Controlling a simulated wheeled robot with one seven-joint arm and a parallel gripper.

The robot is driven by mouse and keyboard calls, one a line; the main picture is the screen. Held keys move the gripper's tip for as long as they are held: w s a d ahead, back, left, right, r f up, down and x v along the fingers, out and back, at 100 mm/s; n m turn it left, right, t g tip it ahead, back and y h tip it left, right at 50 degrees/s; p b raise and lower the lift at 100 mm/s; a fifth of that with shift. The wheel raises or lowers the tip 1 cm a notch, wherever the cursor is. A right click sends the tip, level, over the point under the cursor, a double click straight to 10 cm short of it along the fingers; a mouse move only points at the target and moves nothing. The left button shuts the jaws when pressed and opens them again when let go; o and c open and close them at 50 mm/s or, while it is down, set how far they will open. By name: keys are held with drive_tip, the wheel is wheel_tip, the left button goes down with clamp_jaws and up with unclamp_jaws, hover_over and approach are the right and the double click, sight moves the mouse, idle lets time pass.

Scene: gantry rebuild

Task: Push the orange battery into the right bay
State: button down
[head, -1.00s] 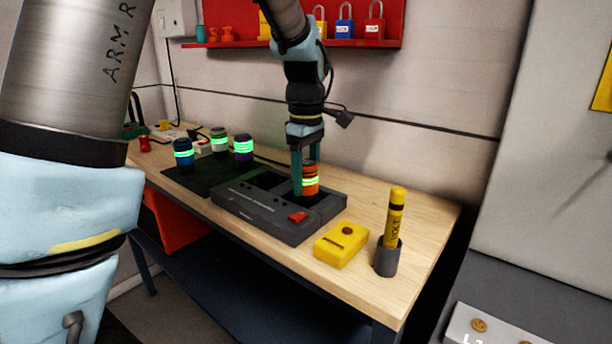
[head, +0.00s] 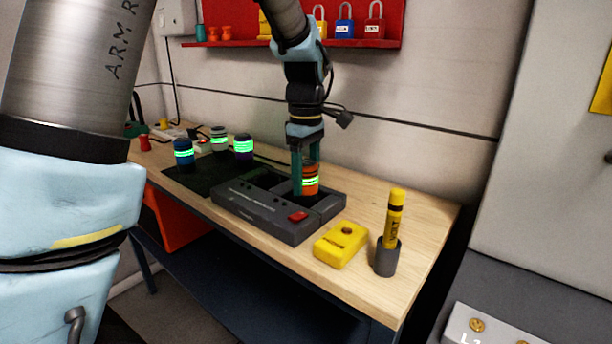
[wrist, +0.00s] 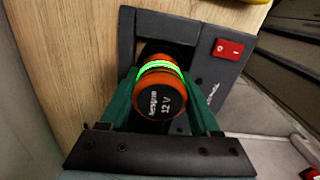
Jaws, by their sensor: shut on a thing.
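The orange battery (head: 311,183) has a glowing green band and stands upright at the right bay of the dark grey charger (head: 262,225). In the wrist view the battery (wrist: 160,97) shows its black end marked "12 V". My gripper (head: 305,180) is shut on the battery, with a green finger on each side; the fingers also show in the wrist view (wrist: 160,105). The battery's lower end is hidden by the charger's edge, so its exact depth in the bay cannot be told. The left bay (head: 266,180) looks empty.
A red switch (head: 298,216) sits on the charger's front right. A yellow box (head: 341,245) and a yellow tester in a grey cup (head: 387,258) stand to the right. Three other batteries (head: 243,147) stand on a black mat (head: 205,182) at the left.

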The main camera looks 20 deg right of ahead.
drive_tip(key=shift+f+b, duration=0.3)
drive_tip(key=shift+f, duration=0.3)
idle(0.3)
drive_tip(key=shift+c, duration=1.9)
unclamp_jaws()
wheel_tip(320, 180, up, 11)
drive_tip(key=p, duration=1)
